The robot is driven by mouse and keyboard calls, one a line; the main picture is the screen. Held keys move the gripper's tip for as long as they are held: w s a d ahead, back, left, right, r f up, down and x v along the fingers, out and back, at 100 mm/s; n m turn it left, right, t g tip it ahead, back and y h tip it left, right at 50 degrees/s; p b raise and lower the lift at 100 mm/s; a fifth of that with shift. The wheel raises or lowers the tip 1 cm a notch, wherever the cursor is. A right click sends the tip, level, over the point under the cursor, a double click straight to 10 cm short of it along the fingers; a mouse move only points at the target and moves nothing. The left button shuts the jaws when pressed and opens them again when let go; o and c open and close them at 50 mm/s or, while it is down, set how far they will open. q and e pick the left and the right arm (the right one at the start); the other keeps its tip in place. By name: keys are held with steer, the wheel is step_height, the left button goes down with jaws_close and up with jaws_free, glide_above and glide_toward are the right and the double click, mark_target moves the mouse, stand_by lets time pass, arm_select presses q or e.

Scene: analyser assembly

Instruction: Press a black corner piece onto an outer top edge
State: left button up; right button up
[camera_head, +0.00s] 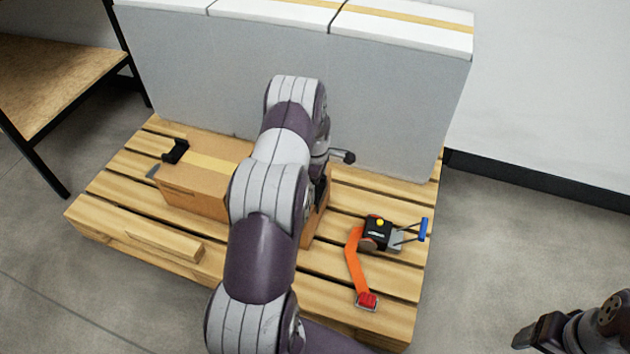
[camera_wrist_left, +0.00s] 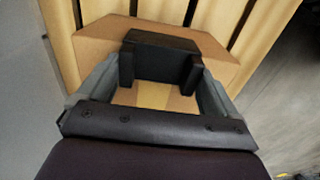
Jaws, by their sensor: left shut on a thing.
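A cardboard box (camera_head: 194,187) with a tape strip along its top lies on the wooden pallet. A black corner piece (camera_head: 176,151) sits at the box's left end. My left arm covers the box's middle and much of its right end. In the left wrist view, my left gripper (camera_wrist_left: 160,74) is shut on another black corner piece (camera_wrist_left: 162,46), one grey finger on each side. This piece is over or at the box's taped end; whether it touches the cardboard is unclear. My right gripper (camera_head: 535,334) is at the bottom right, away from the pallet; its opening is unclear.
A tall grey block with white tops (camera_head: 200,70) stands behind the box on the pallet (camera_head: 135,222). A strapping tool (camera_head: 378,231) with an orange strap (camera_head: 355,265) lies on the pallet's right part. A wooden table (camera_head: 55,70) stands at the left.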

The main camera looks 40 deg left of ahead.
arm_select(q)
steer(key=shift+f, duration=0.4)
stand_by(0.7)
steer(key=o, duration=0.7)
step_height(320, 180, up, 7)
steer(key=p, duration=0.6)
stand_by(0.5)
